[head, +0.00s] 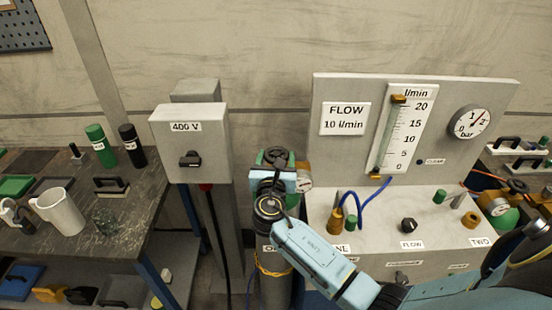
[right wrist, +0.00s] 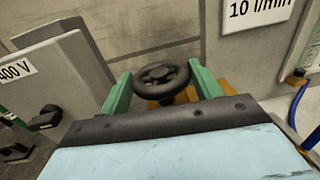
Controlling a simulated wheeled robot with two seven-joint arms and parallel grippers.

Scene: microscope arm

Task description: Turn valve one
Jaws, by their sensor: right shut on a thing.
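The valve handwheel (head: 276,156) is dark and round, at the top of the left gas cylinder, beside a gauge (head: 304,176). In the right wrist view the handwheel (right wrist: 162,76) lies between the two green fingers, with brass parts below it. My right gripper (head: 274,172) is shut on the handwheel, one finger on each side. The gripper body and arm hide most of the cylinder's upper part and its label. A second valve (head: 517,186) stands at the right, partly in view. My left gripper is not in view.
A grey box marked 400 V (head: 190,142) stands close left of the gripper. A flow panel (head: 418,120) with a bench, hoses and knob (head: 408,226) stands at the right. A dark table (head: 50,235) with a jug (head: 58,212) and bottles is at the left.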

